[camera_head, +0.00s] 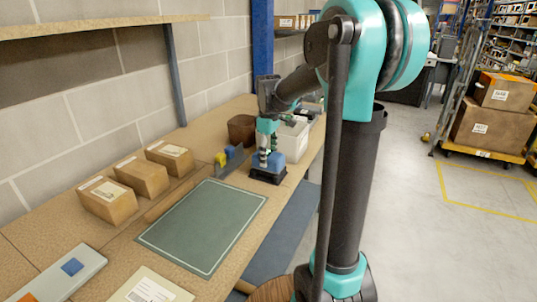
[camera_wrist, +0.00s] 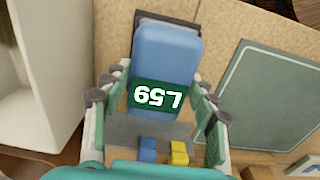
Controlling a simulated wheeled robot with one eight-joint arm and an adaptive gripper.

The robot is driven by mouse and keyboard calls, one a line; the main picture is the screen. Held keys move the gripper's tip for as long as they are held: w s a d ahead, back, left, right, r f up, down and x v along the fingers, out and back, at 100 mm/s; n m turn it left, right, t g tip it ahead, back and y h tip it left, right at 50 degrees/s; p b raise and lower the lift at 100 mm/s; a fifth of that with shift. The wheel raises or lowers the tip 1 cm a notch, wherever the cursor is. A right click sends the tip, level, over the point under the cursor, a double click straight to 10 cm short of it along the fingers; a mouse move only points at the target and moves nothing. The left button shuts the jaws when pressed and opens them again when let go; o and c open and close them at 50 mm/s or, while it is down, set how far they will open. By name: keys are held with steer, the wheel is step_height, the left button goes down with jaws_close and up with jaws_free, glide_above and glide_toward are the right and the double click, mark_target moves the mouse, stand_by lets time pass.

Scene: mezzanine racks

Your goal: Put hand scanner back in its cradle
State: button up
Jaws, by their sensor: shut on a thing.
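My gripper (camera_wrist: 160,100) is shut on the scanner, with fingers along both sides. The cradle, a black base (camera_head: 268,176), stands directly below the scanner, and its dark edge (camera_wrist: 168,18) shows past the scanner's far end. The scanner's lower end is at the cradle; I cannot tell whether it is fully seated. The grip hides part of it.
A white bin (camera_head: 294,141) stands close behind the cradle. A grey holder (camera_head: 233,163) with blue and yellow pieces is at its left. A green mat (camera_head: 203,226) lies clear in front. Several cardboard boxes (camera_head: 142,176) line the wall side.

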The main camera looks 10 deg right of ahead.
stand_by(0.3)
steer(key=o, duration=1.5)
steer(key=shift+c, duration=0.2)
